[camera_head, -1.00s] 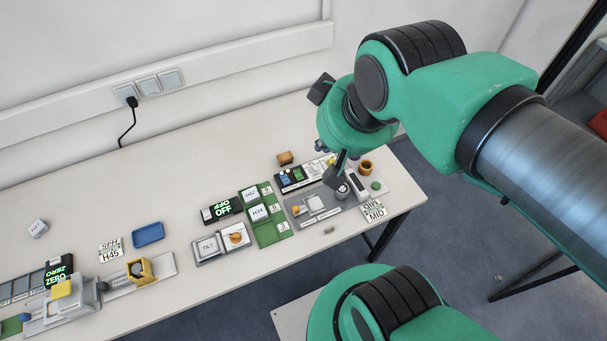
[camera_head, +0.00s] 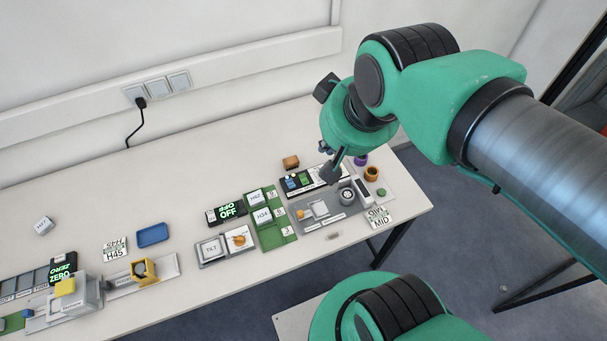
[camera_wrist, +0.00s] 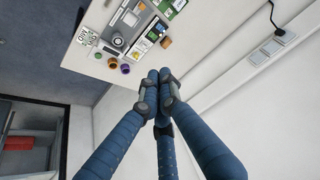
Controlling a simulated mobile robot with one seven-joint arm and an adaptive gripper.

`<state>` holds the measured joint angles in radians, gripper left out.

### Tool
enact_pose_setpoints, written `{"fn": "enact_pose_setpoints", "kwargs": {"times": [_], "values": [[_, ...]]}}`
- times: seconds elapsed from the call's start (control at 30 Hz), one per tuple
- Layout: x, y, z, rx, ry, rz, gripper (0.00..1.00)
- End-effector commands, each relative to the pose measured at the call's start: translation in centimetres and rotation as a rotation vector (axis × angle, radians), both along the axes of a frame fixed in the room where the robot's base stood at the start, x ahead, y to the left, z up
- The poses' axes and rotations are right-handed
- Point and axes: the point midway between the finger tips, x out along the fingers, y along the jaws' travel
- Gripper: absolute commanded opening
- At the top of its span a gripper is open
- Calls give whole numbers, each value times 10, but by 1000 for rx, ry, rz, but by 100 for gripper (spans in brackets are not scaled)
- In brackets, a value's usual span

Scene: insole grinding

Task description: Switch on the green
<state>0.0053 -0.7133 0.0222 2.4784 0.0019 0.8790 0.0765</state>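A dark switch panel (camera_head: 312,187) lies near the table's right end, with a blue block (camera_head: 291,182) and a green block (camera_head: 303,180) side by side on it. The panel also shows in the wrist view (camera_wrist: 157,30), small. My gripper (camera_head: 328,176) hangs in front of the panel's right part in the head view and hides some of it. In the wrist view its blue fingers (camera_wrist: 160,80) come together at the tips, with nothing visible between them. I cannot tell its exact height above the panel. Whether the green part is on is too small to read.
A grey machine plate (camera_head: 325,226) lies in front of the panel. An orange-brown ring (camera_head: 371,173), a purple ring (camera_head: 360,160) and a brown block (camera_head: 291,162) are nearby. A green tray (camera_head: 278,239) and an "OFF" display (camera_head: 227,210) are further left.

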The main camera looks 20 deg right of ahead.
Motion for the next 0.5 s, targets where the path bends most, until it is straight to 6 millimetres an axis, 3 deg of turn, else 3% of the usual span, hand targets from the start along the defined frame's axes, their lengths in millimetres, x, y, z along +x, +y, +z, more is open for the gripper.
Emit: {"fn": "enact_pose_setpoints", "kwargs": {"times": [0.5], "values": [[80,-10,-60,179,92,-398,0]]}}
